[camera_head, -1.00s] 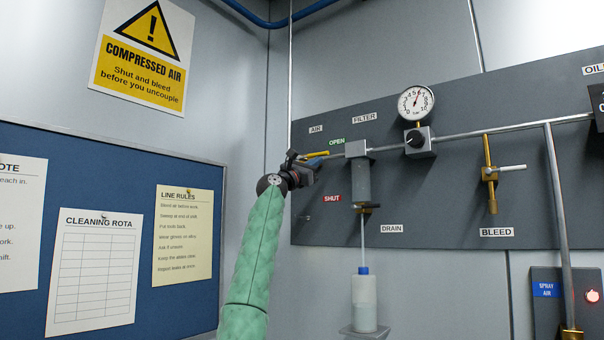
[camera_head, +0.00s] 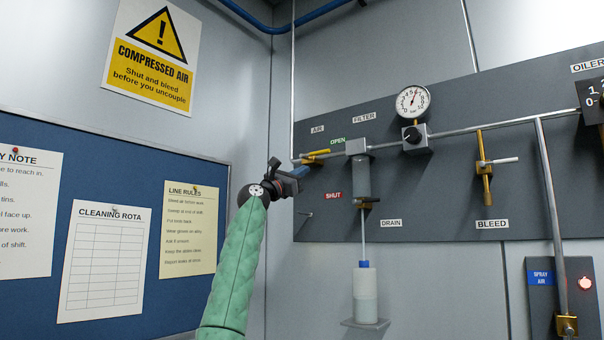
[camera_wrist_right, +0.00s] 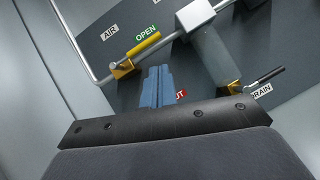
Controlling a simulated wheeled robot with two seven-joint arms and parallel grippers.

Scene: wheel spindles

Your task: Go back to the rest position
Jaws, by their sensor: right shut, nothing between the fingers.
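My right gripper (camera_head: 299,172) is at the end of my green-sleeved arm, in front of the left end of the grey panel. Its blue fingers also show in the right wrist view (camera_wrist_right: 157,88); they are together with nothing between them. The yellow-handled air valve (camera_head: 316,155) is just beyond the fingers, and a gap of panel shows between them in the wrist view. Its handle (camera_wrist_right: 143,45) lies along the pipe beside the green OPEN label (camera_wrist_right: 146,37). My left gripper is not in view.
The grey panel (camera_head: 450,190) carries the filter (camera_head: 361,175), a pressure gauge (camera_head: 412,101) and a brass bleed valve (camera_head: 485,170). A bottle (camera_head: 365,295) stands under the drain. A blue notice board (camera_head: 150,165) is on the left wall.

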